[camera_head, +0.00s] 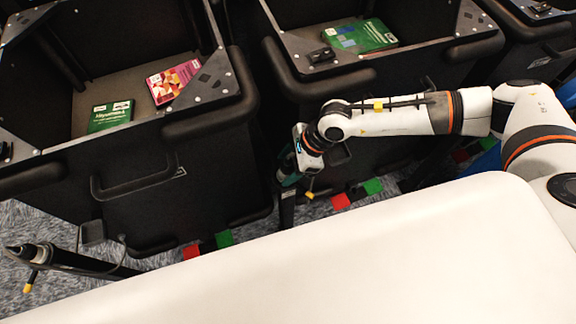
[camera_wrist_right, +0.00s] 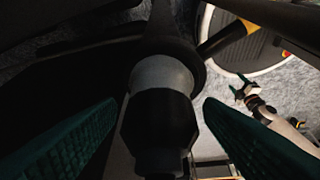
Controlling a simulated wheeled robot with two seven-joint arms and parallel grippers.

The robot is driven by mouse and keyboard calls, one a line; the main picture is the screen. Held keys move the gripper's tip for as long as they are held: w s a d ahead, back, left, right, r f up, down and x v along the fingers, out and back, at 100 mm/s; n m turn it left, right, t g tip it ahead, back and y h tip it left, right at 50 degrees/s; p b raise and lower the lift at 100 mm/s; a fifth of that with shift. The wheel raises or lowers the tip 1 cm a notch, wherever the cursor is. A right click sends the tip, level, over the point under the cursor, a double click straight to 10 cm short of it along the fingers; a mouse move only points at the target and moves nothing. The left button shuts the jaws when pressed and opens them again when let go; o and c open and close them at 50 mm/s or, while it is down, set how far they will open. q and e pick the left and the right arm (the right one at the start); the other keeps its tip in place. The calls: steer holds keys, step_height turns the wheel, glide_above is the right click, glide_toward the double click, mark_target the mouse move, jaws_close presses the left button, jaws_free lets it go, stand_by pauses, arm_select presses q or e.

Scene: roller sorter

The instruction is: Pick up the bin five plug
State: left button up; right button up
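In the right wrist view a black plug-like part (camera_wrist_right: 158,125) with a grey collar (camera_wrist_right: 162,75) stands between the two green fingers of my right gripper (camera_wrist_right: 160,108). A gap shows on each side, so the fingers are open around it and do not appear to touch it. In the head view my right gripper (camera_head: 290,168) points down at the top of a dark post (camera_head: 287,208) in front of the gap between two bins; the plug itself is hidden there. My left gripper (camera_wrist_right: 241,87) shows small and empty in the right wrist view, with its fingers apart.
Black bins stand at the left (camera_head: 150,195) and centre (camera_head: 385,125), holding books. Another dark post (camera_head: 60,260) with a yellow lever (camera_head: 31,281) stands at the lower left. Red and green floor markers lie by the bins. A white surface (camera_head: 370,260) fills the front.

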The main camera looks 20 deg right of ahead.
mark_target(288, 164)
steer(key=c, duration=1.1)
steer(key=shift+r, duration=0.1)
steer(key=shift+r+p, duration=0.45)
steer(key=shift+r, duration=0.05)
step_height(288, 164, up, 3)
steer(key=shift+s+a+p, duration=0.1)
steer(key=shift+s+p, duration=0.05)
steer(key=shift+p, duration=1)
steer(key=s+a+p, duration=0.2)
steer(key=s+a, duration=0.8)
steer(key=s, duration=0.4)
steer(key=shift+a+f+p, duration=0.3)
steer(key=shift+a+p, duration=0.05)
steer(key=shift+a, duration=0.05)
